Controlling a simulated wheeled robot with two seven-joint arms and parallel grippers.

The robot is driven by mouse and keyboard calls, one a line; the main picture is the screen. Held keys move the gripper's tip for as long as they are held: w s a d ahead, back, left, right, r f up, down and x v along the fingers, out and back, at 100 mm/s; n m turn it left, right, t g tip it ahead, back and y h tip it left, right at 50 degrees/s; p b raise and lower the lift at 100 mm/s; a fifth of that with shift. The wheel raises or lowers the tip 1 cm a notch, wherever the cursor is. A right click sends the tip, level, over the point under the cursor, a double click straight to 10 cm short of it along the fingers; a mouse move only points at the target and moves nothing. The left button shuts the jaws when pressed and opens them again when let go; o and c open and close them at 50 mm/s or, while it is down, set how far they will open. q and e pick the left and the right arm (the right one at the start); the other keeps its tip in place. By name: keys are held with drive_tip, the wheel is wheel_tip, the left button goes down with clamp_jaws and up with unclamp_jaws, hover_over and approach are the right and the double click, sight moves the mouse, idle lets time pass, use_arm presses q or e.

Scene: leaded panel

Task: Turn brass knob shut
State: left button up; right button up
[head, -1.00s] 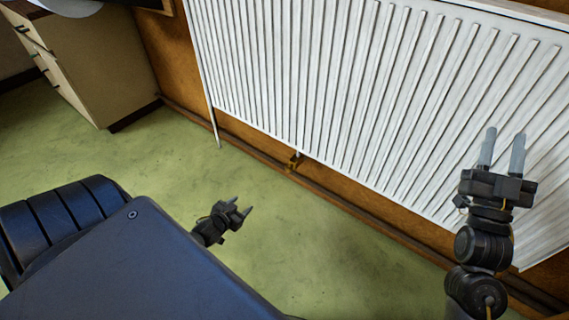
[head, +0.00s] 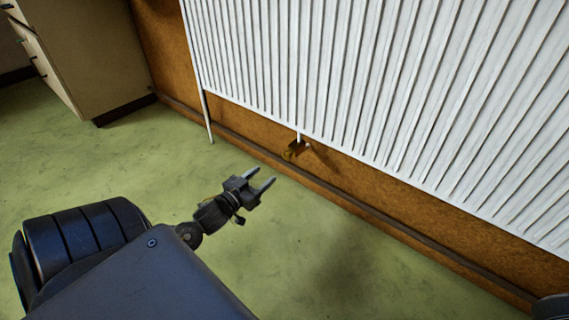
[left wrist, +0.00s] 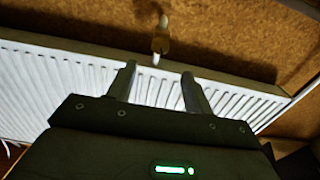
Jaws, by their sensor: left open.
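The small brass knob (head: 291,152) sits on a valve under the lower edge of the white radiator, close to the brown wall. It also shows in the left wrist view (left wrist: 160,42), beyond the fingertips and roughly in line with the gap between them. My left gripper (head: 265,176) is open and empty, in front of and below the knob in the head view, with its fingers pointing toward the wall. A clear gap separates the fingertips from the knob. The left fingers also show in the left wrist view (left wrist: 158,70). My right gripper is out of view.
The ribbed white radiator (head: 350,80) fills the upper right, above the knob. A dark pipe or skirting (head: 380,218) runs along the wall's foot. A beige drawer cabinet (head: 95,60) stands at upper left. The green floor (head: 130,165) is clear.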

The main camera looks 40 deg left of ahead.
sight(285, 157)
use_arm(q)
drive_tip(key=w+b, duration=0.2)
drive_tip(key=w, duration=0.2)
drive_tip(key=w+b, duration=0.3)
drive_tip(key=w, duration=0.2)
drive_tip(key=shift+w+a+f+b, duration=0.1)
drive_tip(key=shift+a+f+b, duration=0.1)
drive_tip(key=shift+b, duration=0.15)
drive_tip(key=shift+w+r, duration=0.1)
drive_tip(key=shift+w, duration=0.5)
drive_tip(key=shift+c, duration=0.4)
